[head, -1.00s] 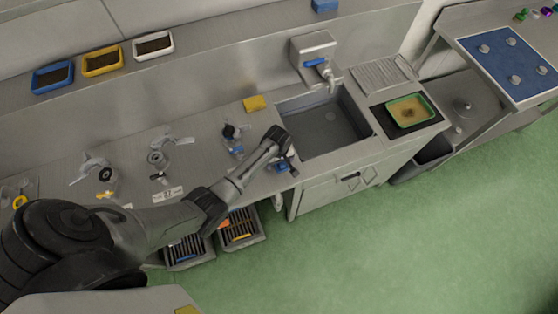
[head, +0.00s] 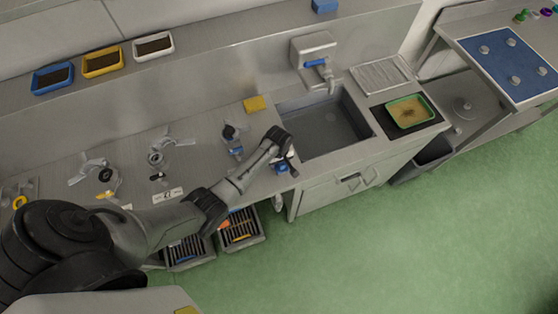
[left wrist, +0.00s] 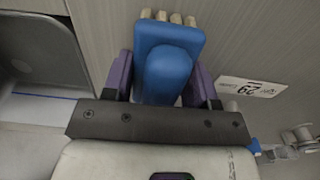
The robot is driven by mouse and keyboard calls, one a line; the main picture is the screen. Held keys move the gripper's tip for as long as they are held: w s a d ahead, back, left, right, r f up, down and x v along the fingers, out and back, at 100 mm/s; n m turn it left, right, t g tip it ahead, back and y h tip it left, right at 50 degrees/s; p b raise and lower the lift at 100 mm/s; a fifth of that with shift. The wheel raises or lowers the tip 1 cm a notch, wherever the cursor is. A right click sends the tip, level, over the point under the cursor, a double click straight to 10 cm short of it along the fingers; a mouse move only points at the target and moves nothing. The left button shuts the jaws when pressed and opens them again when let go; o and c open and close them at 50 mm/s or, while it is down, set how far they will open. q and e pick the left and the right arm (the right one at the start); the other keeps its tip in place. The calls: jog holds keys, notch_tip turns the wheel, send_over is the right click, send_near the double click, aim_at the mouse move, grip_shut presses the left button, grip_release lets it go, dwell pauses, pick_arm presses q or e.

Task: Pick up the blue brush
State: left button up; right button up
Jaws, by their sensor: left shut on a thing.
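The blue brush (left wrist: 167,62) is gripped between the two purple fingers of my left gripper (left wrist: 164,80) in the left wrist view. Its blue body faces the camera and pale bristle tufts show at its far end. In the head view my left gripper (head: 284,158) is at the counter's front edge, just left of the sink, with a bit of the blue brush (head: 281,168) showing beside it. Whether the brush touches the counter cannot be told. My right gripper is not in view.
The sink (head: 330,125) with its tap is right of my left gripper. A yellow sponge (head: 256,104) and metal fittings (head: 160,157) are on the counter (head: 210,120). A green tray (head: 408,111) stands right of the sink. Slatted crates (head: 240,230) are below the counter edge.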

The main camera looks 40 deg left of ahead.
pick_arm(q)
jog(key=shift+r, duration=0.6)
notch_tip(320, 180, up, 3)
jog(key=shift+w+f, duration=0.1)
jog(key=s+d+r, duration=0.2)
jog(key=d+r, duration=0.5)
jog(key=d, duration=0.4)
jog(key=shift+s+d, duration=0.2)
jog(key=shift+s, duration=0.1)
